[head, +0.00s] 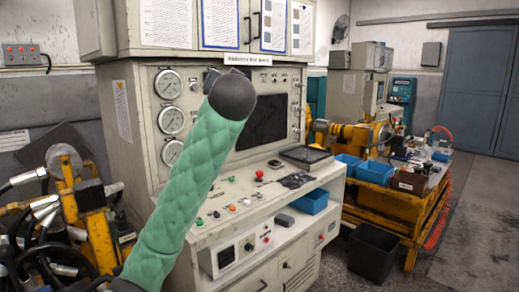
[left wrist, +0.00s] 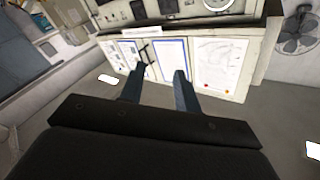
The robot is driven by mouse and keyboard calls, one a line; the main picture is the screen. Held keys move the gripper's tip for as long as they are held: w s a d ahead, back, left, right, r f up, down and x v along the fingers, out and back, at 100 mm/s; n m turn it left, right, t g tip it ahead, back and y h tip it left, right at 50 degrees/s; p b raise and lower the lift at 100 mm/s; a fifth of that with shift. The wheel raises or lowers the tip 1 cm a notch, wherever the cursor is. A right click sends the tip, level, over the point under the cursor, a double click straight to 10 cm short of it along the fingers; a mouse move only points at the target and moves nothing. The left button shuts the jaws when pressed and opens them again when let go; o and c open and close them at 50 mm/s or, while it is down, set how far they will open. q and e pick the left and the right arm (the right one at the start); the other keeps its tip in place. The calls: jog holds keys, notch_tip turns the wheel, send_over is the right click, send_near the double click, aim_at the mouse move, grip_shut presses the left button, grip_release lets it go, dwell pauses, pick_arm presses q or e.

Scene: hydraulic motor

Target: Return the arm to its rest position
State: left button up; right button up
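My left arm in its green quilted sleeve rises from the bottom left of the head view to a dark grey rounded wrist. It stands in front of the control cabinet (head: 138,90). Only a small dark part of my left gripper (head: 212,78) shows beyond the wrist, and the rest is hidden. In the left wrist view, the two fingers of my left gripper (left wrist: 160,72) are spread apart with nothing between them. The cabinet's upper part with papers (left wrist: 208,62) is behind them, seen tilted and apart from the fingers. My right arm and right gripper are not in view.
Hoses and yellow machinery (head: 95,215) crowd the lower left. A blue bin (head: 312,201) sits on the cabinet's lower shelf. A black bin (head: 373,252) stands on the floor by a yellow workbench (head: 405,205). The floor at the far right is clear.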

pick_arm(q)
jog(key=s+a+f+g+h, duration=0.25)
jog(key=s+f, duration=0.35)
jog(key=f, duration=1)
jog(key=s+a+f+g+h, duration=0.1)
jog(key=s+f+g, duration=0.35)
jog(key=f, duration=1.25)
jog(key=s+a+f+g+h, duration=0.2)
jog(key=s+f, duration=0.6)
jog(key=f, duration=0.8)
jog(key=s+a+f+n+g, duration=0.1)
jog(key=s+f+g, duration=0.6)
jog(key=s+f, duration=2.2)
jog(key=shift+s+a+n+g+y, duration=0.35)
jog(key=shift+s+g+y, duration=0.1)
jog(key=shift+s, duration=0.5)
